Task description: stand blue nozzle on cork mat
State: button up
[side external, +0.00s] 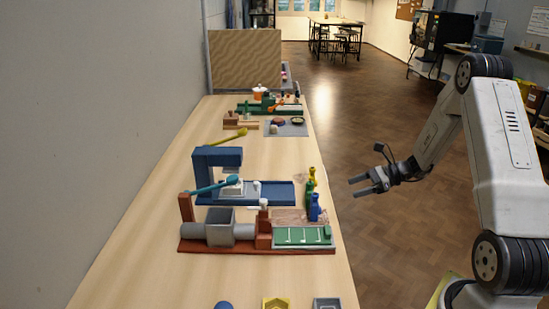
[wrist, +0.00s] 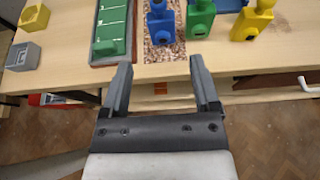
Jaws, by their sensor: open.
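The blue nozzle (side external: 315,208) looks upright, with a wide body and a narrower neck. In the wrist view the blue nozzle (wrist: 161,27) has a round dark hole in its front and appears to be on the speckled brown cork mat (wrist: 164,55), which shows around it. In the side view the cork mat (side external: 287,215) lies behind the green tray, with the nozzle at its right end. My gripper (side external: 352,187) is open and empty, out past the table's right edge and apart from the nozzle. In the wrist view the nozzle is beyond the gap between my fingers (wrist: 160,62).
A green nozzle (wrist: 199,18) and a yellow nozzle (wrist: 251,20) stand to the right of the blue one. A green tray (wrist: 110,30) lies to its left. A blue machine (side external: 218,170) and a red-brown rig (side external: 222,229) occupy the table's middle. Floor lies below my gripper.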

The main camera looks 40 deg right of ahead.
jog(key=s+a+r+n+g+h, duration=0.1)
jog(key=s+a+n+g+h, duration=0.2)
jog(key=a+n, duration=0.8)
jog(key=s+a+r+n+g+h, duration=0.2)
jog(key=s+a+n+h, duration=0.4)
jog(key=a+n, duration=0.5)
jog(key=n+g, duration=0.1)
jog(key=n, duration=0.4)
jog(key=shift+a+r+g, duration=0.15)
jog(key=shift+r+g, duration=0.15)
jog(key=shift+g, duration=0.1)
